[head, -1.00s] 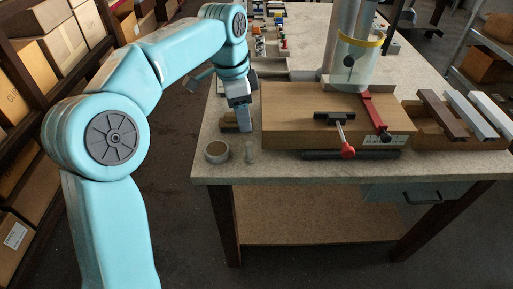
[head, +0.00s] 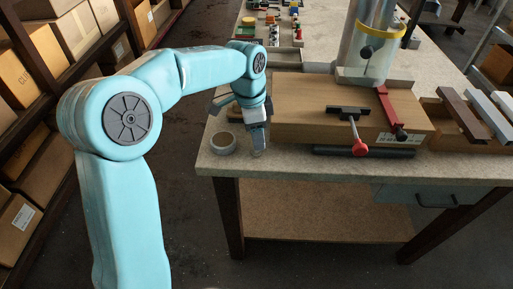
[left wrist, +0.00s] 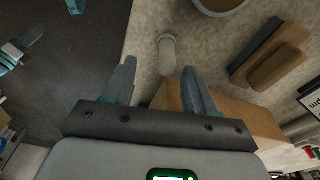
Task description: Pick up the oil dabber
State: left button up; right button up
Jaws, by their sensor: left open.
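A small pale upright cylinder, which looks like the oil dabber (left wrist: 167,52), stands on the bench top in the left wrist view, just beyond the gap between my fingers. In the head view the dabber (head: 258,149) is partly hidden below my left gripper, near the bench's front left corner. My left gripper (left wrist: 159,68) is open and empty, its two fingers spread apart. In the head view the left gripper (head: 257,122) points down. My right gripper does not show.
A grey ring-shaped roll (head: 222,143) lies just left of the dabber. A wooden block (head: 330,108) with red clamps stands close on its right. A brush-like wooden piece (left wrist: 278,62) lies nearby. The bench edge (head: 330,168) is close in front.

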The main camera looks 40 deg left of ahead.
pick_arm(q)
jog(key=f, duration=0.4)
jog(key=shift+w+a+f, duration=0.25)
jog(key=shift+w+a, duration=0.05)
jog(key=shift+w, duration=0.05)
jog(key=shift+d+f, duration=0.1)
jog(key=shift+f, duration=0.05)
grip_shut()
